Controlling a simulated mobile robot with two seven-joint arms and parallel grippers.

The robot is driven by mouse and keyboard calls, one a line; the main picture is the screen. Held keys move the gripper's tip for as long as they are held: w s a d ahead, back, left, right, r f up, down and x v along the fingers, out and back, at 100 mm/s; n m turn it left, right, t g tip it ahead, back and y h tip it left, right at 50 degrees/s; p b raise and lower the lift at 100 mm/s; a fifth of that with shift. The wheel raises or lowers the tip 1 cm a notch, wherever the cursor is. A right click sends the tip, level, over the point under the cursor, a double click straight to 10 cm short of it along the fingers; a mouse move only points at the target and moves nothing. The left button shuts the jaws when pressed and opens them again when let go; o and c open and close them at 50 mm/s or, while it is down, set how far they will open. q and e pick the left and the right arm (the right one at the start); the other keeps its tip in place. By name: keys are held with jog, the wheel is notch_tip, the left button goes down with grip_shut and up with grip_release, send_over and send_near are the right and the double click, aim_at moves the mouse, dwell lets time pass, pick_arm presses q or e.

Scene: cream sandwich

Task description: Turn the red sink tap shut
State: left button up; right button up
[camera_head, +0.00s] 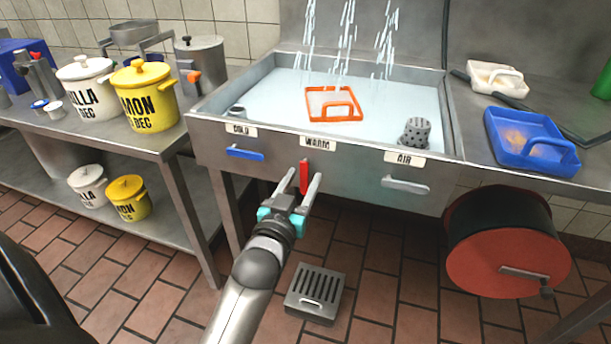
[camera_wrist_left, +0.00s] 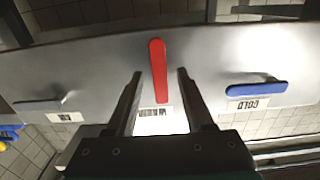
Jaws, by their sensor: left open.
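The red tap (camera_head: 304,177) is a lever on the front of the steel sink (camera_head: 222,143), under the WARM label (camera_head: 315,143). It stands about vertical, in line with the up-down of the panel. In the left wrist view the red tap (camera_wrist_left: 158,70) shows upright between and beyond the finger tips. My left gripper (camera_head: 304,183) is open, its two fingers on either side of the red tap in the head view. It also shows in the left wrist view (camera_wrist_left: 160,75). I cannot tell whether a finger touches the tap. My right gripper is not in view.
A blue lever (camera_head: 245,153) at COLD and a grey lever (camera_head: 405,186) at AIR lie about level on either side. Water streams fall into the basin, where an orange tray (camera_head: 333,104) sits. A red drum (camera_head: 508,255) hangs at right. A grated box (camera_head: 315,293) stands on the floor.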

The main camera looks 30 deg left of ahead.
pick_arm(q)
grip_shut()
dwell(0.5)
dwell(1.0)
